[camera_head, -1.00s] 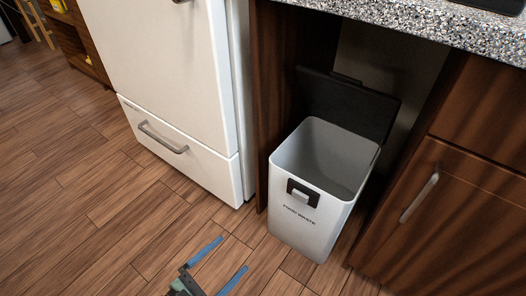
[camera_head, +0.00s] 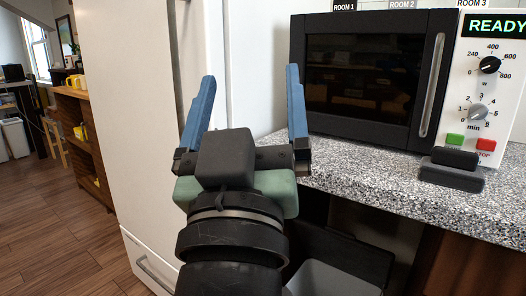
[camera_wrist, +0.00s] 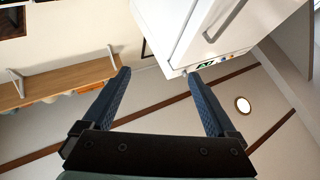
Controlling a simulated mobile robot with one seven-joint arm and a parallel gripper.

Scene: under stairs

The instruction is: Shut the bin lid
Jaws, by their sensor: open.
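The bin (camera_head: 335,278) stands in the gap under the counter, low in the head view. Only its upper part shows. Its dark lid (camera_head: 350,258) stands raised behind the opening. My arm and the counter edge hide part of both. My gripper (camera_head: 246,108) is raised in front of the fridge and microwave, above and to the left of the bin. Its two blue fingers are spread apart with nothing between them. In the wrist view the open fingers (camera_wrist: 162,82) point up towards the ceiling, and the bin is not seen.
A speckled counter (camera_head: 400,185) overhangs the bin. On it stand a microwave (camera_head: 365,85) and a small dark object (camera_head: 452,170). The white fridge (camera_head: 125,120) is close at left. Wooden shelves (camera_head: 88,140) stand farther left, with open floor before them.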

